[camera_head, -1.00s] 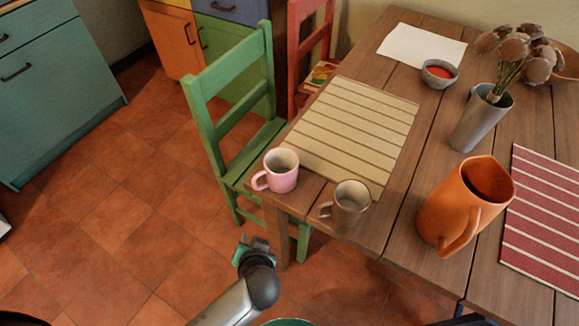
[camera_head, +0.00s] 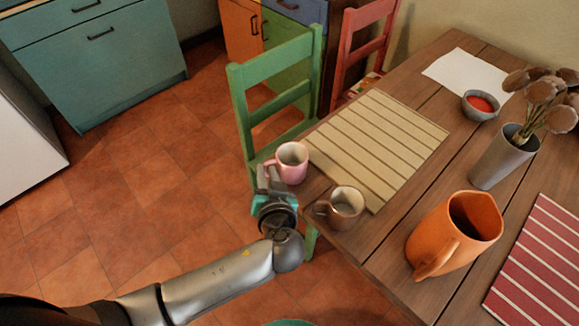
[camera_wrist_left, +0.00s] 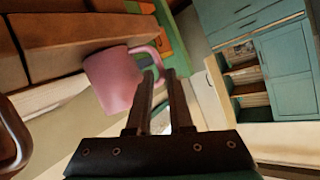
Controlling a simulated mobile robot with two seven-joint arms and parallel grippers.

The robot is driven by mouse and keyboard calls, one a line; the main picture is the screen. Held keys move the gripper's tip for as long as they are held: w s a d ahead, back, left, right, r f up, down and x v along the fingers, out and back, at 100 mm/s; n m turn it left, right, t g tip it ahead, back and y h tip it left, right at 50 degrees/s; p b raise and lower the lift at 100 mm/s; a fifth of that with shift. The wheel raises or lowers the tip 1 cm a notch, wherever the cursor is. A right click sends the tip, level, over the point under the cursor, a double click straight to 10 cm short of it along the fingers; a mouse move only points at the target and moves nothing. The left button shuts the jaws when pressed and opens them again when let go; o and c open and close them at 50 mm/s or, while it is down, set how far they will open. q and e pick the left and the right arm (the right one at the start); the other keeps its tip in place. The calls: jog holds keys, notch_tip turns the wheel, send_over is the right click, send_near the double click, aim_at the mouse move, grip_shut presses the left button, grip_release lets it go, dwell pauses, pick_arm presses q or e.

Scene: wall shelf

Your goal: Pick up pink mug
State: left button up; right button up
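The pink mug (camera_head: 292,162) stands upright at the near left corner of the wooden table, its handle toward the lower left. My left gripper (camera_head: 267,180) is just beside the handle. In the left wrist view the pink mug (camera_wrist_left: 112,78) is left of the fingers and appears tilted by the camera angle. The left gripper's fingers (camera_wrist_left: 161,78) are apart, with a gap between them, and the handle is just past their tips. I cannot tell whether they touch it. My right gripper is not in view.
A brown mug (camera_head: 342,206) stands close to the right of the pink mug. A striped beige mat (camera_head: 380,140) lies behind. An orange pitcher (camera_head: 450,240) and a grey vase (camera_head: 500,160) stand further right. A green chair (camera_head: 243,110) is left of the table edge.

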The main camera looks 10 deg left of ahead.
aim_at(266, 168)
pick_arm(q)
jog(key=b+x, duration=0.1)
jog(key=x, duration=0.4)
jog(key=shift+w+f, duration=0.15)
jog(key=shift+w+a+f, duration=0.15)
jog(key=shift+w, duration=0.2)
grip_shut()
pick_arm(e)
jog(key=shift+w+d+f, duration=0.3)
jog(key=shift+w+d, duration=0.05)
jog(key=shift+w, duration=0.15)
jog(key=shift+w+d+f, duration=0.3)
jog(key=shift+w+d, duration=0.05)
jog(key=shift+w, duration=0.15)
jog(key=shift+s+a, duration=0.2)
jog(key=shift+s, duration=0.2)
